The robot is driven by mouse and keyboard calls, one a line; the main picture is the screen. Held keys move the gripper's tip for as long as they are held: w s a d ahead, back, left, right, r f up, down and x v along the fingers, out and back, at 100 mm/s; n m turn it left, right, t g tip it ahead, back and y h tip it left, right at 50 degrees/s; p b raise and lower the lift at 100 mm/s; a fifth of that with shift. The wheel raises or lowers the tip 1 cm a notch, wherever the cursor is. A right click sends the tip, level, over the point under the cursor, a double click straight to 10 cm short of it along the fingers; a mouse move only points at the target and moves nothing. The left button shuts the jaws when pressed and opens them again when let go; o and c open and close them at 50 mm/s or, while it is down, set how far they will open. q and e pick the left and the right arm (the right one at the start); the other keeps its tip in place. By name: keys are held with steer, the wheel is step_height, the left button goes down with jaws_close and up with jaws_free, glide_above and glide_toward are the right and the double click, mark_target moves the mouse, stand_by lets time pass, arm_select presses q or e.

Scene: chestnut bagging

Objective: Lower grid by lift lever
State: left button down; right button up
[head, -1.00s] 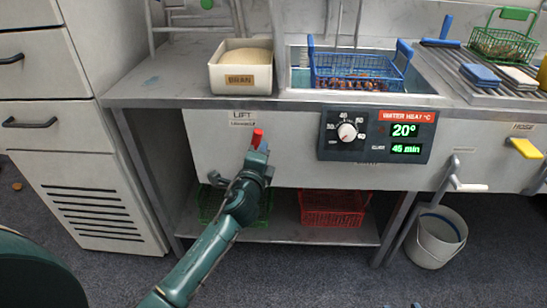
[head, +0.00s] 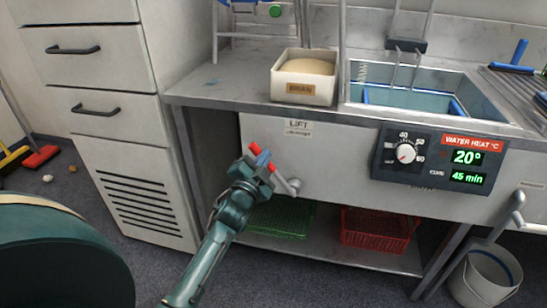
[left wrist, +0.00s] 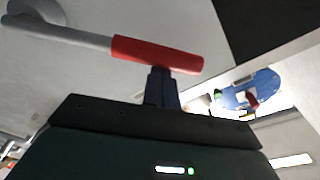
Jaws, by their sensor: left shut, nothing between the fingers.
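The lift lever has a red handle (head: 254,148) on a grey arm, below the LIFT label on the counter front. My left gripper (head: 263,158) is at the handle, its shut fingers in front of the red grip. In the left wrist view the red handle (left wrist: 155,53) crosses just beyond the shut fingers (left wrist: 160,86), touching or nearly so, not between them. The grid hangs on a grey wire frame (head: 404,72) in the sink; blue edges (head: 455,108) show low at the water, the rest is hidden. My right gripper is out of view.
A bran box (head: 303,77) stands on the counter left of the sink (head: 480,98). The heat panel (head: 440,157) is right of the lever. Green (head: 280,219) and red (head: 375,230) crates sit on the lower shelf. A bucket (head: 485,278) stands at right.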

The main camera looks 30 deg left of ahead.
arm_select(q)
steer(key=shift+s+a+f+n, duration=0.3)
steer(key=shift+a+f+n, duration=0.4)
steer(key=shift+a+n, duration=0.2)
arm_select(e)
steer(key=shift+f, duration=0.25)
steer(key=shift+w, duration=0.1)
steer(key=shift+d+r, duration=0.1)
